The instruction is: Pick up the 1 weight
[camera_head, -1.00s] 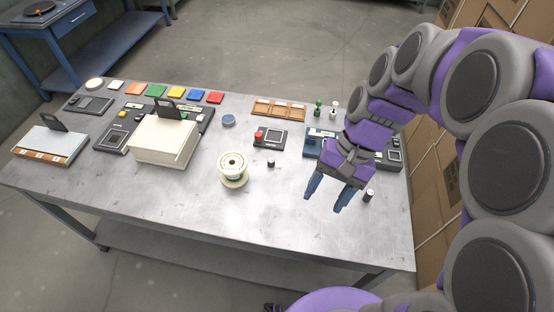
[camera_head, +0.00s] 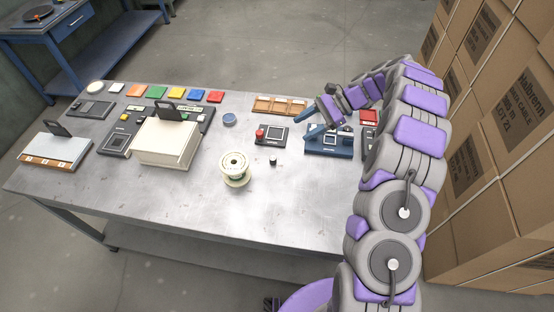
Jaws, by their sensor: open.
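A small dark cylinder with a pale top (camera_head: 273,160), which looks like a weight, stands upright on the metal table right of the spool. I cannot read any number on it. My gripper (camera_head: 309,125) is open, with blue fingers pointing left, above the back right of the table. It is farther back and to the right of the small cylinder, apart from it. I see nothing held between the fingers. A second small dark cylinder, seen earlier near the right front edge, is now out of sight where my arm covers the table.
A cream spool (camera_head: 235,168) stands mid-table. A black device with a red knob (camera_head: 271,135) and a blue device (camera_head: 329,142) sit near my gripper. A wooden tray (camera_head: 280,105) lies behind. A cream box (camera_head: 165,142) stands left. Cardboard boxes (camera_head: 490,130) rise at right. The front table is clear.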

